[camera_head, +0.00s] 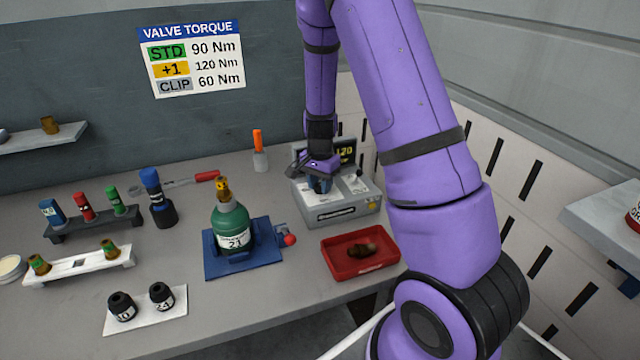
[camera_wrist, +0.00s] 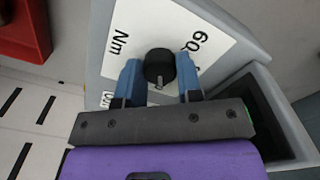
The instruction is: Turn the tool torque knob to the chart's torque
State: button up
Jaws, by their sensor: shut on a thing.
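The grey torque tool (camera_head: 336,213) stands at the back right of the bench. Its display (camera_head: 345,151) shows yellow digits that read 120. My gripper (camera_head: 320,186) reaches down onto the tool's top. In the wrist view my gripper (camera_wrist: 159,78) has a blue finger on each side of the black torque knob (camera_wrist: 160,64) and is shut on it. A pale pointer line on the knob faces the gripper. The white dial plate (camera_wrist: 135,25) shows "Nm" and "60"; other marks are hidden. The chart (camera_head: 192,60) lists STD 90 Nm, +1 120 Nm and CLIP 60 Nm.
A green bottle labelled 21 (camera_head: 231,227) stands on a blue base (camera_head: 262,256). A red tray (camera_head: 343,268) with a brown piece lies in front of the tool.

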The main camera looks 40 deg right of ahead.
aim_at(320, 185)
jog(key=o, duration=0.9)
notch_tip(320, 185, up, 11)
jog(key=shift+f, duration=0.1)
dwell(0.4)
